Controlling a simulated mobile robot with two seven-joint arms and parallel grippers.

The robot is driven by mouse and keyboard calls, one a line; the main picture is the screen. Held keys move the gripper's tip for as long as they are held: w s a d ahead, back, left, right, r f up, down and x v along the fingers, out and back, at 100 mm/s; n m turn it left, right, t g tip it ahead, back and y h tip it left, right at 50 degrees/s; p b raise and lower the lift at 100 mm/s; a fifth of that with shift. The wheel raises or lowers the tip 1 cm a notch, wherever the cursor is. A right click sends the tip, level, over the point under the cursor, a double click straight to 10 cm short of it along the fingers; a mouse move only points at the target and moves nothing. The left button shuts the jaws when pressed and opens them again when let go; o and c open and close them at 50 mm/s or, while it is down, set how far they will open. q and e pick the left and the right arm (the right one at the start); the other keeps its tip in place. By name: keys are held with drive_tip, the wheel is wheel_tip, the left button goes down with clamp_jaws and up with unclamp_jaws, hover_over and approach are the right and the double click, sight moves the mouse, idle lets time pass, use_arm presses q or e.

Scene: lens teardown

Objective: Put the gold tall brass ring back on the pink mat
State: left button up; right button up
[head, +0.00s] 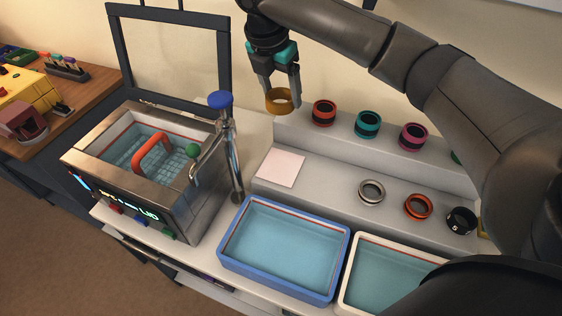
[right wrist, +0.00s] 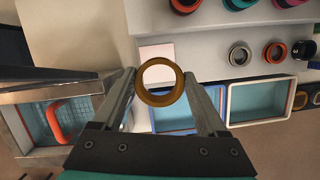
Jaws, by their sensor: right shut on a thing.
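The gold tall brass ring (head: 280,101) is held between the fingers of my right gripper (head: 281,90) in the head view, above the left end of the raised shelf. In the right wrist view the ring (right wrist: 160,82) sits between the fingertips of my right gripper (right wrist: 163,85), its opening facing the camera. The pink mat (head: 281,168), a pale square, lies bare on the lower step, below the ring in the head view. In the right wrist view the mat (right wrist: 153,50) shows just beyond the ring and through its opening. My left gripper is not in view.
Red (head: 324,113), teal (head: 368,124) and magenta (head: 412,136) rings stand on the upper step. A silver ring (head: 371,191) and others stand on the lower step. A tap (head: 233,150), an ultrasonic bath (head: 190,205) and a blue-rimmed tray (head: 224,240) are near the mat.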

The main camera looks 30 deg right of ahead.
wheel_tip(320, 180, down, 20)
drive_tip(key=b, duration=0.2)
drive_tip(key=shift+r+b, duration=0.1)
drive_tip(key=shift+b, duration=0.25)
drive_tip(key=o, duration=1.4)
drive_tip(key=shift+c, duration=0.2)
drive_tip(key=p+v, duration=0.2)
drive_tip(key=v, duration=1)
drive_tip(key=shift+r, duration=0.15)
